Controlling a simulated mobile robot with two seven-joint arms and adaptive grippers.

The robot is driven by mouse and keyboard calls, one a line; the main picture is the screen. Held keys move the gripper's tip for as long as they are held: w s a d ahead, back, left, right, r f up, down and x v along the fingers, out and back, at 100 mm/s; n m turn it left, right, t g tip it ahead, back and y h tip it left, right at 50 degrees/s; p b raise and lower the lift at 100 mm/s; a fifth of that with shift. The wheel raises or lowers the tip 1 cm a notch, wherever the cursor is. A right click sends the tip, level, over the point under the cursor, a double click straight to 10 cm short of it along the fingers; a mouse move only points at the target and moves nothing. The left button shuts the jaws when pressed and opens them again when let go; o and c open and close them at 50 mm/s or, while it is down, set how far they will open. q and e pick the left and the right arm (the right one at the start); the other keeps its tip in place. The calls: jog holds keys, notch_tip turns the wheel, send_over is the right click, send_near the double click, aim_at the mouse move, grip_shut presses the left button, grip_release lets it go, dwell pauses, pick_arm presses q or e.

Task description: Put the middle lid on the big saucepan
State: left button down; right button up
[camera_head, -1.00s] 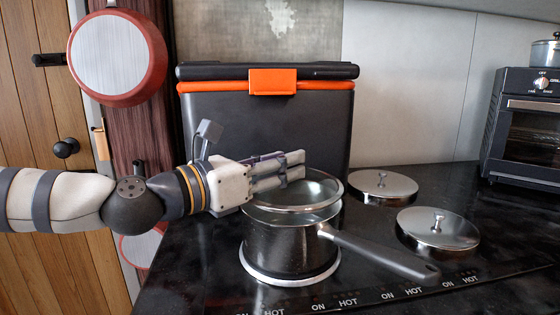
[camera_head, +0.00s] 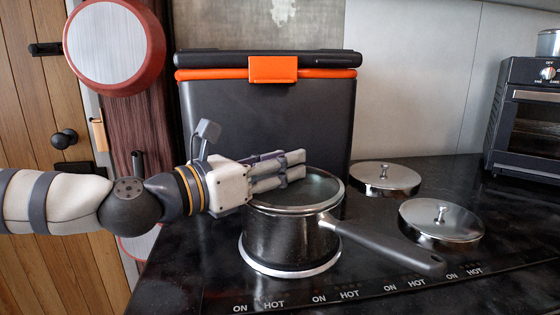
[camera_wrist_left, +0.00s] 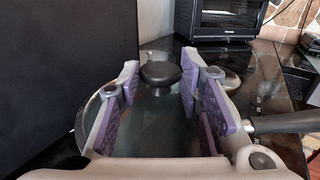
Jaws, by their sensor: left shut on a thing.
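The dark saucepan (camera_head: 285,243) stands on the cooktop in the head view, with its long handle (camera_head: 385,245) pointing to the lower right. A round glass lid (camera_head: 318,190) with a metal rim lies on top of it, looking level and seated on the rim. My left gripper (camera_head: 304,164) reaches in from the left just above the lid and is shut on its dark knob (camera_wrist_left: 161,73), which shows between the fingers in the left wrist view. The fingers hide the knob in the head view. My right gripper is not in view.
Two metal lids (camera_head: 385,178) (camera_head: 440,221) with small knobs lie on the cooktop right of the saucepan. A dark box with an orange clasp (camera_head: 272,69) stands close behind it. A toaster oven (camera_head: 525,120) is at the right. A red pan (camera_head: 114,48) hangs at the left.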

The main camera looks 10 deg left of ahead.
pick_arm(q)
jog(key=shift+f, duration=0.2)
jog(key=c, duration=1.1)
grip_release()
jog(key=shift+o, duration=0.2)
jog(key=shift+s+a, duration=0.1)
jog(key=v, duration=1.1)
jog(key=shift+s+a, duration=0.15)
jog(key=shift+s, duration=0.2)
